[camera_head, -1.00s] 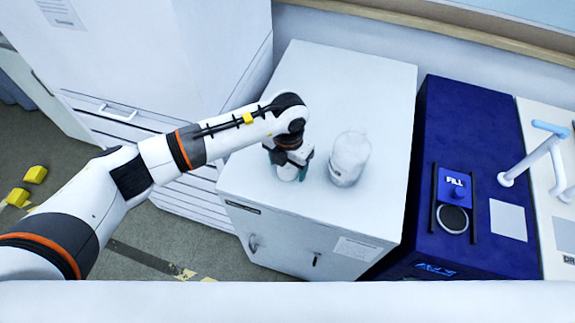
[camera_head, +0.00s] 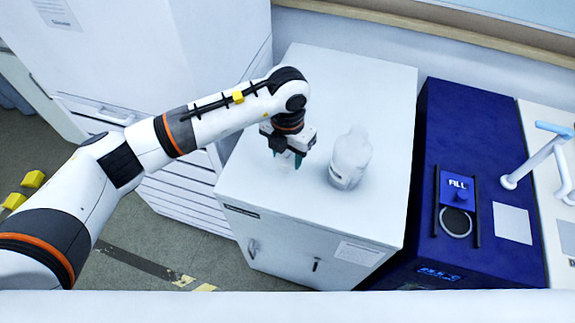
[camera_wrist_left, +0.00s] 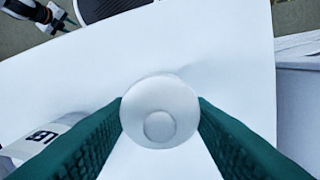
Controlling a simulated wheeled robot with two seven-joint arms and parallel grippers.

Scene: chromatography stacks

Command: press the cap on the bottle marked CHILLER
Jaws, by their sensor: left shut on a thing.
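A white bottle (camera_head: 347,165) with a narrower neck stands upright on the pale cabinet top (camera_head: 345,85); its lettering is too small to read in the head view. Part of it shows at the left of the left wrist view (camera_wrist_left: 45,140), with a few dark characters. My left gripper (camera_head: 287,160) is above the cabinet, left of the bottle and apart from it. Its green fingers are shut on a round white cap (camera_wrist_left: 160,112); the fingers hide the cap in the head view. My right gripper (camera_wrist_left: 64,17) shows small at the wrist view's upper left; its opening is unclear.
A blue machine (camera_head: 445,120) with a FILL panel (camera_head: 457,187) stands right of the cabinet. A pale bench with a white and blue spout (camera_head: 540,150) is farther right. A tall white cabinet (camera_head: 190,60) stands at the left. The cabinet top behind the bottle is clear.

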